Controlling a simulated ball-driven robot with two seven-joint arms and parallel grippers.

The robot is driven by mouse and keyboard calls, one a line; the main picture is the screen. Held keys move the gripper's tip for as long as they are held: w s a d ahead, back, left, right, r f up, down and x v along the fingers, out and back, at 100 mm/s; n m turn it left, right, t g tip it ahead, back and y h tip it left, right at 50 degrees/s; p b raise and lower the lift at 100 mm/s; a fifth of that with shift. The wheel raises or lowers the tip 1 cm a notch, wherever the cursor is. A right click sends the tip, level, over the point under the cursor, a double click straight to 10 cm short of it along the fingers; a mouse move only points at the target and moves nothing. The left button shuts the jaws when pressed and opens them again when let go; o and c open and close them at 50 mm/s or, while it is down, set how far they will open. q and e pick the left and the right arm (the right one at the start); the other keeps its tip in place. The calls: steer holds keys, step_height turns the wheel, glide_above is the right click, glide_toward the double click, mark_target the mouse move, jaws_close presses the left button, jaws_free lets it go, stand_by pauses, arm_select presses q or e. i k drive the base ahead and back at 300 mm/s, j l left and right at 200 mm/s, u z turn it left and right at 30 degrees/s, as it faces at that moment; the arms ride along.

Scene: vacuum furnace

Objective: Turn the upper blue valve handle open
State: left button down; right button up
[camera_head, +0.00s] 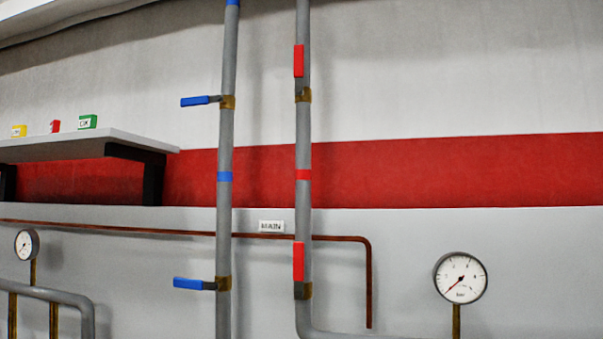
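The upper blue valve handle (201,101) sticks out to the left from a brass valve body (228,102) on the left grey vertical pipe (226,140). It lies about level, across the pipe. A lower blue valve handle (193,284) on the same pipe also points left, across the pipe. Neither of my grippers shows in the head view, and nothing touches the handles.
A second grey pipe (304,130) to the right carries an upper red handle (299,61) and a lower red handle (298,261), both along the pipe. A shelf (95,146) juts out at left. A gauge (460,278) stands at lower right.

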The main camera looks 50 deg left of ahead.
mark_target(202, 100)
steer(key=u, duration=2.05)
